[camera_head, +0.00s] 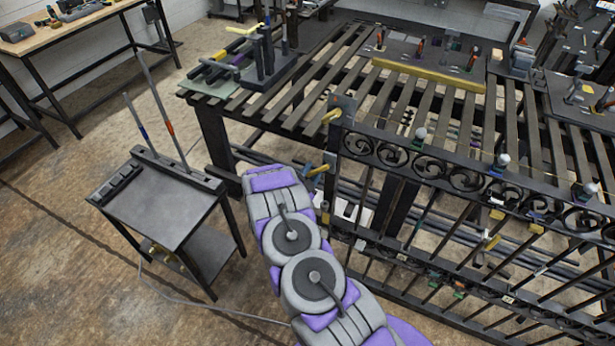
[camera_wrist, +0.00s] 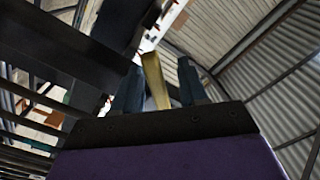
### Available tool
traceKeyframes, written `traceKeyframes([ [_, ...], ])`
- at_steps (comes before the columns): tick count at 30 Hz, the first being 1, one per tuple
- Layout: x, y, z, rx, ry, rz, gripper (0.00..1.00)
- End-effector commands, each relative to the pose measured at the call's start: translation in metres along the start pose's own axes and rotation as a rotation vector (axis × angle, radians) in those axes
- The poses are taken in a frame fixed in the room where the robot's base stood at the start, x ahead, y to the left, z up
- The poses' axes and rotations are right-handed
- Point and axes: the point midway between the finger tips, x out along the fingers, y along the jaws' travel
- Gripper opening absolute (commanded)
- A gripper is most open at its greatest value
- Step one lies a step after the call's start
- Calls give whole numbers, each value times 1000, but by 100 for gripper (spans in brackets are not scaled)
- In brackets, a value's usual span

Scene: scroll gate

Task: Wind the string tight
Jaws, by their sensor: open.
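A thin yellowish string (camera_head: 460,150) appears to run along the top of the scroll gate (camera_head: 460,172), past several white-topped pegs. A yellow handle-like piece (camera_head: 331,116) sits by a grey plate (camera_head: 343,104) at the gate's near left corner. Below it is a small blue and yellow part (camera_head: 319,170), beside my arm; I cannot tell whether this is my fingers. In the wrist view my gripper (camera_wrist: 159,85) is open and points upward. A yellow bar (camera_wrist: 155,80) stands between its two blue-grey fingers, with gaps visible beside it. My gripper's head-view position is unclear.
A yellow bar (camera_head: 430,74) and tools lie on top. A small dark cart (camera_head: 165,205) with two upright rods stands left of my arm. Open floor lies at the lower left.

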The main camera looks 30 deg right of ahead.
Motion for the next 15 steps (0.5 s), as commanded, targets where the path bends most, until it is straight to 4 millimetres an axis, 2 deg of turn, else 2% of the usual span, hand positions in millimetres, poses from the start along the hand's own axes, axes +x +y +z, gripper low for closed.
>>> traceKeyframes([
  [5,-13,-1,0,-1,-1,-1,43],
  [15,-79,-3,3,-5,-1,-4,43],
])
